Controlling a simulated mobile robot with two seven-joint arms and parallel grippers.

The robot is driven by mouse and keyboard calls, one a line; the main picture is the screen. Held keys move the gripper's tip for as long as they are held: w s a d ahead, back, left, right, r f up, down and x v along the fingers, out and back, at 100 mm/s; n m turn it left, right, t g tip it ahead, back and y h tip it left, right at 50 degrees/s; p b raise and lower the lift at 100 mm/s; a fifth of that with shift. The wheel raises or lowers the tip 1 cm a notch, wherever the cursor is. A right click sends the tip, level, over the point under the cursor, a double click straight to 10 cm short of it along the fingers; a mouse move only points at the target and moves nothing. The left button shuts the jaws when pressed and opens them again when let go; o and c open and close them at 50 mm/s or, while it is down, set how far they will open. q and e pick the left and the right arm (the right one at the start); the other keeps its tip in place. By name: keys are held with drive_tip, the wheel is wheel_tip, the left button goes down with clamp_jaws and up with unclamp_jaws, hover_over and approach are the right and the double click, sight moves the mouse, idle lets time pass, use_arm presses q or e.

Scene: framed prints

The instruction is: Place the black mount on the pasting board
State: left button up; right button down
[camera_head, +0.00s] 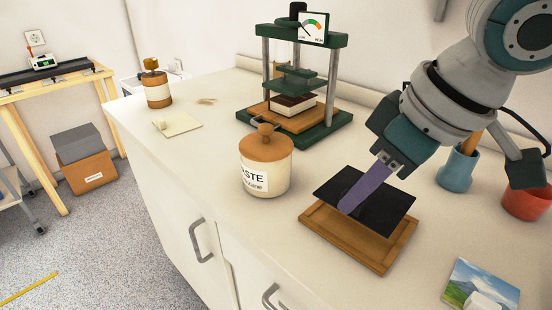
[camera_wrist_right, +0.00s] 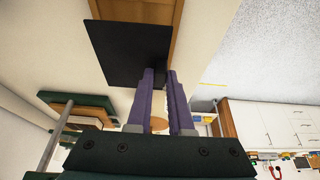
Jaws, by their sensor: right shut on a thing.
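The black mount (camera_head: 386,207) is a thin flat black sheet. It also shows in the wrist view (camera_wrist_right: 122,52). My right gripper (camera_head: 348,208) has purple fingers and is shut on the mount near one edge; the fingertips also show in the wrist view (camera_wrist_right: 160,72). The pasting board (camera_head: 362,249) is a brown wooden board with a rim, on the counter. The mount covers its far part in the head view and reaches past its far edge. I cannot tell whether they touch. Part of the board shows beside the mount in the wrist view (camera_wrist_right: 176,28). My left gripper is out of view.
A paste jar (camera_head: 266,165) with a brown lid stands left of the board. A green press (camera_head: 292,85) is behind it. A blue cup (camera_head: 458,170) and a red pot (camera_head: 527,201) stand right. A landscape print (camera_head: 482,284) lies front right. The counter edge is front left.

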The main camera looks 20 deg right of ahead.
sight(363, 211)
wheel_tip(363, 211, down, 4)
drive_tip(key=shift+r+b, duration=0.1)
drive_tip(key=shift+b, duration=0.45)
drive_tip(key=shift+f, duration=0.25)
drive_tip(key=shift+f, duration=0.15)
drive_tip(key=c, duration=0.8)
unclamp_jaws()
drive_tip(key=p+v, duration=0.3)
drive_tip(key=v, duration=0.9)
drive_tip(key=shift+w, duration=0.1)
drive_tip(key=shift+a, duration=0.3)
drive_tip(key=s+a+f+y, duration=0.1)
drive_tip(key=s+a+f, duration=0.35)
drive_tip(key=a, duration=0.35)
drive_tip(key=s+d+f+m+h, duration=0.1)
drive_tip(key=s, duration=0.1)
drive_tip(key=s+d+f, duration=0.1)
drive_tip(key=s+f, duration=0.1)
drive_tip(key=s, duration=0.1)
drive_tip(key=s+d+f+m+h, duration=0.1)
drive_tip(key=s+f, duration=0.1)
drive_tip(key=shift+s+d+m+g+h, duration=0.25)
drive_tip(key=shift+d+m+g+h, duration=0.05)
drive_tip(key=shift+d, duration=0.05)
